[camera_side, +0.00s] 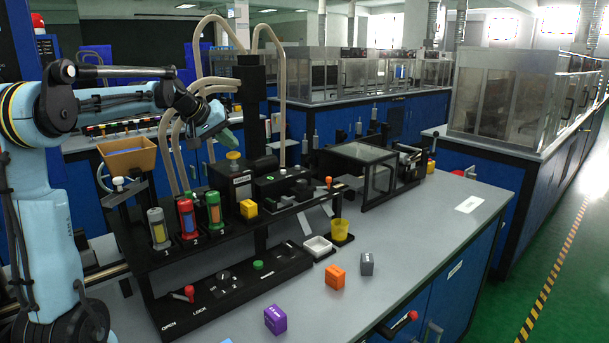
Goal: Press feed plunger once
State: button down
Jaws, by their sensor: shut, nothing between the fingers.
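My gripper (228,137) is at the end of my light-blue arm, pointing down and to the right, in the upper left middle of the view. It is shut and empty. Just below its tip is a yellow round cap (233,156) on top of a black labelled box (241,182); it looks like the feed plunger, but its label is too small to read. The tip appears a little above the cap; I cannot tell the exact gap. A green round button (258,265) is on the lower black panel (230,283).
Red, green and grey canisters (187,218) stand left of the box, with hoses above. A tan hopper (127,155) is at left. Purple (275,319), orange (335,277) and grey (367,264) blocks, a white tray (318,246) and a yellow cup (340,229) are on the bench. The bench's right side is largely clear.

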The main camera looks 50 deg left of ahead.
aim_at(230, 153)
jog(key=shift+f, duration=1.25)
dwell(1.0)
jog(key=shift+r, duration=1.7)
jog(key=shift+r, duration=2.5)
